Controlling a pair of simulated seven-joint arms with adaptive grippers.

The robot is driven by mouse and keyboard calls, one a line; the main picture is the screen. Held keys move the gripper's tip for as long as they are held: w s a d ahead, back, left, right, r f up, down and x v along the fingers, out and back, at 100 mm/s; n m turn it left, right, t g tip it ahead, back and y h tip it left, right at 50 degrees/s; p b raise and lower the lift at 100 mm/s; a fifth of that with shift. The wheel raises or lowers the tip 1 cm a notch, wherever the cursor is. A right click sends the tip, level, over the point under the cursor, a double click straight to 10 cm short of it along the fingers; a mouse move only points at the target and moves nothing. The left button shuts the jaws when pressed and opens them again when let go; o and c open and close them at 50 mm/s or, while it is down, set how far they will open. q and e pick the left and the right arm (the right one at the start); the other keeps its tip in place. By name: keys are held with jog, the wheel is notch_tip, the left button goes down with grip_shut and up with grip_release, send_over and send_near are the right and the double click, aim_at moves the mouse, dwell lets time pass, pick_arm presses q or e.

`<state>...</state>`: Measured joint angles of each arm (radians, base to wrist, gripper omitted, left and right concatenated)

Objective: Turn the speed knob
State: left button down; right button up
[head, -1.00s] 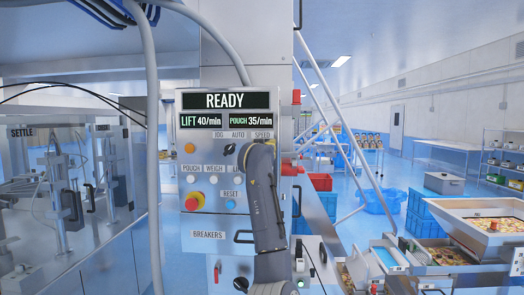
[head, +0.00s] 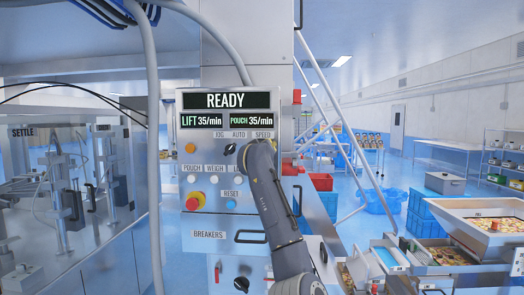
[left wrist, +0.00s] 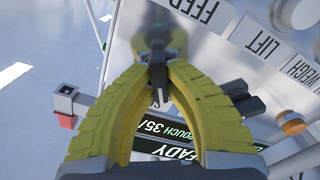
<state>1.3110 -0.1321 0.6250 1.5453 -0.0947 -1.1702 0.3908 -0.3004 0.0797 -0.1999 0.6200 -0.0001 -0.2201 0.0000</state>
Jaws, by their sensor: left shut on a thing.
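The grey control panel (head: 212,215) faces me in the head view, with READY on its top display (head: 225,101). The displays under it read LIFT 35/min (head: 202,121) and POUCH 35/min (head: 251,121). The SPEED label (head: 262,135) is above the spot that my left gripper covers. In the left wrist view, the yellow fingers of my left gripper (left wrist: 157,62) come together at the panel face. They are shut on the speed knob, which is mostly hidden between and behind them. My right gripper is in neither view.
A black selector knob (head: 230,149) sits just left of my gripper, under JOG and AUTO. A red stop button (head: 195,201), a blue reset button (head: 230,204) and a breaker handle (head: 250,236) are below. A grey hose (head: 154,160) hangs left of the panel.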

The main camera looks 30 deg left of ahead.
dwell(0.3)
pick_arm(q)
jog(key=c, duration=1.4)
grip_release()
jog(key=shift+s, duration=0.1)
jog(key=v, duration=1.2)
